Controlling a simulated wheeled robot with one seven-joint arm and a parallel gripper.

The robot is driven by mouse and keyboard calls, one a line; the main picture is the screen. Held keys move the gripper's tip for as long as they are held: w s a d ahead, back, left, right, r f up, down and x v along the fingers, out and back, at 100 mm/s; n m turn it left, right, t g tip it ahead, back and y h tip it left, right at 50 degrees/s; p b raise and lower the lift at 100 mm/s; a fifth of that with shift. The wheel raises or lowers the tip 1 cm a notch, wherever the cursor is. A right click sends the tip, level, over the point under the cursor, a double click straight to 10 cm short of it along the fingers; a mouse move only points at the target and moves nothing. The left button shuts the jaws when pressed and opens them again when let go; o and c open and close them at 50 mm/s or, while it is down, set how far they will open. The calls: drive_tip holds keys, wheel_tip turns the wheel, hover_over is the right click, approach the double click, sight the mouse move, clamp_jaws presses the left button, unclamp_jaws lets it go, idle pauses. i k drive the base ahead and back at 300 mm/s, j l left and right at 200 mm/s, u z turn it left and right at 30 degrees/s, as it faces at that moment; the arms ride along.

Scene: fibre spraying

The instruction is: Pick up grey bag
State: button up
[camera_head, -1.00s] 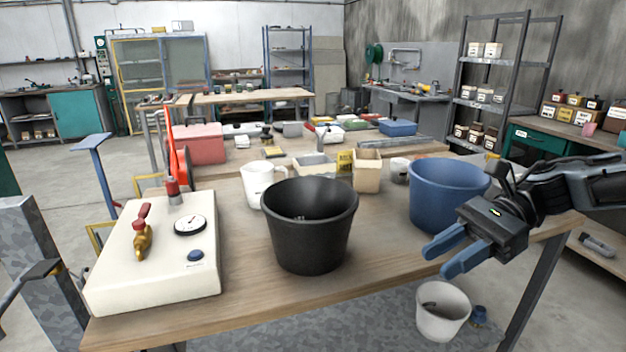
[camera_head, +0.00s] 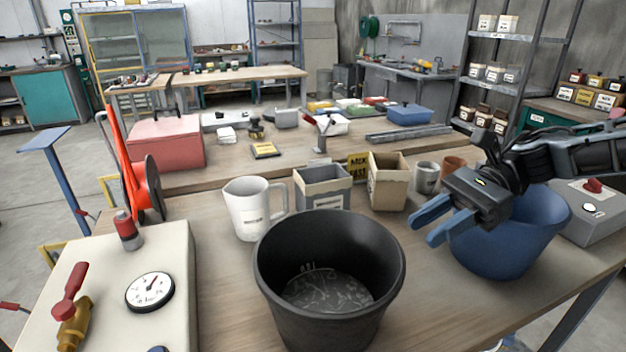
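A grey, open-topped, box-shaped bag (camera_head: 322,193) with a pale rim and a label stands upright on the wooden table, behind the black bucket. A beige bag (camera_head: 388,185) of similar shape stands just to its right. My gripper (camera_head: 422,231) has two blue fingers with a gap between them and nothing in it. It is to the right of the grey bag and nearer to me, above the table and partly in front of the blue bucket. The lower part of the grey bag is partly hidden by the black bucket.
The black bucket (camera_head: 331,269) stands at the front middle, the blue bucket (camera_head: 510,235) at the right. A white jug (camera_head: 250,209) is left of the grey bag. A white box with a gauge (camera_head: 120,290) fills the front left. Bare table (camera_head: 425,275) lies between the buckets.

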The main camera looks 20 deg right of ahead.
sight(326, 186)
drive_tip(key=i+l, duration=0.1)
drive_tip(key=i, duration=0.45)
drive_tip(key=i+l, duration=0.1)
drive_tip(key=i, duration=0.4)
